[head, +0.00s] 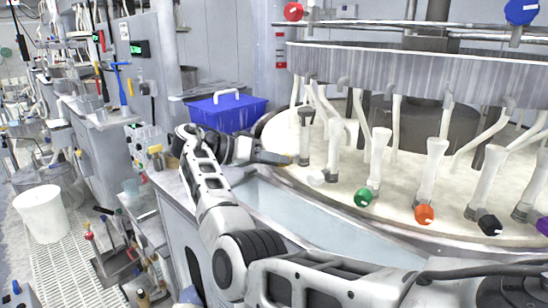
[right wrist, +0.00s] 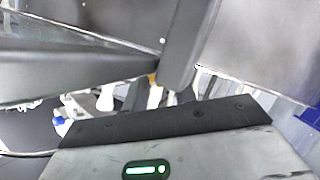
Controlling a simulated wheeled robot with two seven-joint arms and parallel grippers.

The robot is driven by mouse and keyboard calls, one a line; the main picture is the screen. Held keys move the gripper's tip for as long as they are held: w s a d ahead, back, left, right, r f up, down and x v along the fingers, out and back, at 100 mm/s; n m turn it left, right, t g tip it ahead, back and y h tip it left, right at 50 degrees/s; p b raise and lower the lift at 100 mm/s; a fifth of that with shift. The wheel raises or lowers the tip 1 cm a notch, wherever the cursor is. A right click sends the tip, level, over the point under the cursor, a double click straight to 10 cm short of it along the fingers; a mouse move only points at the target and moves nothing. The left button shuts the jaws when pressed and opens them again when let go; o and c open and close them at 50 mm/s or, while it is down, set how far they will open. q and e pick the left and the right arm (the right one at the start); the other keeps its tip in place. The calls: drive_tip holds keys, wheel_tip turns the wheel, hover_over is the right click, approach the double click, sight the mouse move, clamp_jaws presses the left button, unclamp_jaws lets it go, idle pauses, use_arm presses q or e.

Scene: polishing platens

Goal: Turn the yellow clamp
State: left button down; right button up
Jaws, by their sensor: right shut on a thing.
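My right arm reaches from the bottom right of the head view, and my right gripper (head: 286,158) points right at the near rim of the round platen machine. Its fingers are closed at the tips on the yellow clamp (head: 292,159), of which only a small yellow-orange bit shows. In the right wrist view the two dark fingers of my right gripper (right wrist: 160,74) come together, with a small yellow patch of the clamp (right wrist: 152,79) between them. The rest of the clamp is hidden by the fingers. My left gripper is not in view.
Upright pale posts with green (head: 363,197), orange (head: 424,215) and black (head: 490,225) knobs stand on the platen right of my gripper. A blue box (head: 228,113) with a white handle stands behind my arm. A white bucket (head: 42,214) is on the floor at left.

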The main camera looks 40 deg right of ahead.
idle(0.5)
drive_tip(key=o, duration=1)
drive_tip(key=shift+a, duration=0.1)
